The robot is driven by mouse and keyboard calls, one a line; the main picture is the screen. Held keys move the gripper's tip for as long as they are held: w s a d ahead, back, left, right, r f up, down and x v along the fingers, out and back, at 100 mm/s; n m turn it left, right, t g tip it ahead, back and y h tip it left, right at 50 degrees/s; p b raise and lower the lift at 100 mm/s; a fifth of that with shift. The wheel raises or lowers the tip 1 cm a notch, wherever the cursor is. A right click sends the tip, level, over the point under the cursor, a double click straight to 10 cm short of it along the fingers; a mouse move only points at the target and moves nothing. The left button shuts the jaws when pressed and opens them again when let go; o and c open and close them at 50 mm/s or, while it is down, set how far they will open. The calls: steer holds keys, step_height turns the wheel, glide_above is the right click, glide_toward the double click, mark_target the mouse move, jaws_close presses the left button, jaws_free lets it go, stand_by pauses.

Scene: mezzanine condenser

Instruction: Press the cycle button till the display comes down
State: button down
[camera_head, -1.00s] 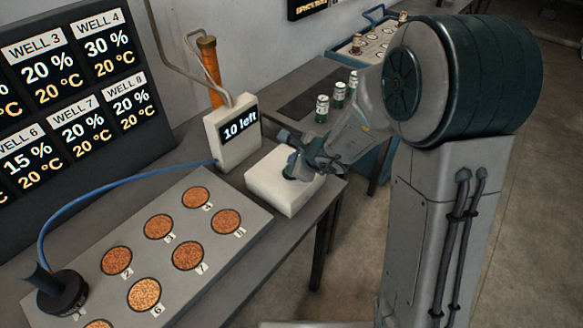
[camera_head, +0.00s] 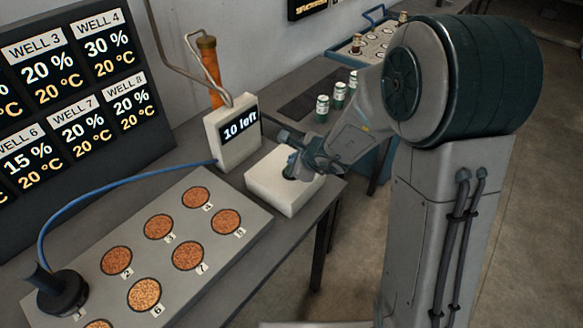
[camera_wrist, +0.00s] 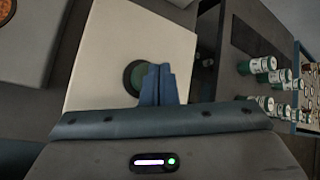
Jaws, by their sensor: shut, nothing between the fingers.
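The cycle button (camera_wrist: 133,77) is a round green button in a dark ring on top of a white box (camera_head: 264,190). The box sits on the bench and also shows in the wrist view (camera_wrist: 115,40). The display (camera_head: 239,132) stands behind the box and reads "10 left". My gripper (camera_head: 292,172) is shut and empty, pointing down at the top of the box. In the wrist view its blue fingertips (camera_wrist: 157,84) cover part of the button. I cannot tell whether they touch it.
A large well screen (camera_head: 75,100) stands behind. Several green-and-white cans (camera_head: 322,108) and a sample tray (camera_head: 350,50) stand at the back right.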

steer(key=shift+f, duration=0.15)
steer(key=shift+f+b, duration=0.3)
steer(key=shift+b, duration=0.45)
steer(key=shift+f+b, duration=0.55)
steer(key=shift+b, duration=0.15)
stand_by(0.7)
steer(key=shift+r, duration=0.1)
steer(key=shift+r+p, duration=0.7)
steer(key=shift+r, duration=0.2)
steer(key=shift+r, duration=0.1)
steer(key=shift+r+p, duration=2)
steer(key=shift+r, duration=0.4)
